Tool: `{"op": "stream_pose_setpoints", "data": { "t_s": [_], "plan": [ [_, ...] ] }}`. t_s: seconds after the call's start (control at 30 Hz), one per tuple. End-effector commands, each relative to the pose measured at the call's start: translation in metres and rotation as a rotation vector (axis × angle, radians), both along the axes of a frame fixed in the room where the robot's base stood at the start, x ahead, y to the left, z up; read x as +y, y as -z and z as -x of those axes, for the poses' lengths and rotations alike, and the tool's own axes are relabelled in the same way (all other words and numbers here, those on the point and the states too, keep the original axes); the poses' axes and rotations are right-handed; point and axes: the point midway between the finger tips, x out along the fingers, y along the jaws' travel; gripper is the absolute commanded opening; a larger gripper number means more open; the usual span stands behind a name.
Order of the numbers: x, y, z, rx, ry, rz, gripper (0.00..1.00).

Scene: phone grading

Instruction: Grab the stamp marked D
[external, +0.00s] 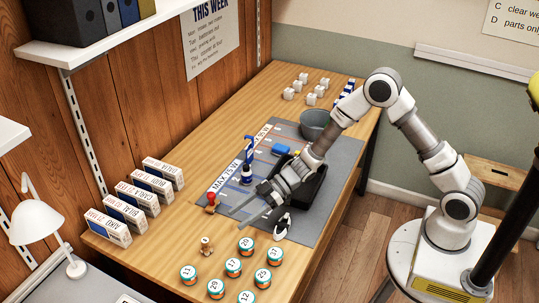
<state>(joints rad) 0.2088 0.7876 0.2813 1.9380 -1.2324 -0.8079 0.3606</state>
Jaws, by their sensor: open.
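My gripper (247,212) is open and empty over the grey mat (307,233), with its fingers pointing toward the front left. A small red-topped, stamp-like piece (211,202) stands left of the fingertips at the mat's edge. A small brown wooden piece (206,246) stands on the bare table in front of it. A black and white piece (282,226) is on the mat, right of the gripper. No letter D is readable on any of these, so I cannot tell which is the stamp marked D.
Several numbered round tins (233,267) stand at the table's front. Boxes (131,206) line the left wall side. A black tray (314,188), partly behind my arm, a grey bowl (315,125) and white cubes (311,99) are farther back.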

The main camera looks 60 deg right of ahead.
Motion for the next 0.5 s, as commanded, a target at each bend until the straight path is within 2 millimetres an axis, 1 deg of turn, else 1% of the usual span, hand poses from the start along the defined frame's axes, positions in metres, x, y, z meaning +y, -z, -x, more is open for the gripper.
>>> {"op": "stream_pose_setpoints", "data": {
  "t_s": [0.03, 0.3, 0.4, 0.5],
  "plan": [
    [0.009, 0.006, -0.004, 0.000, -0.004, 0.000, 0.65],
    [0.055, 0.029, -0.035, 0.001, -0.001, 0.001, 0.65],
    [0.069, 0.036, -0.045, 0.001, -0.001, 0.002, 0.65],
    [0.078, 0.039, -0.052, -0.001, -0.001, 0.002, 0.65]
  ]
}}
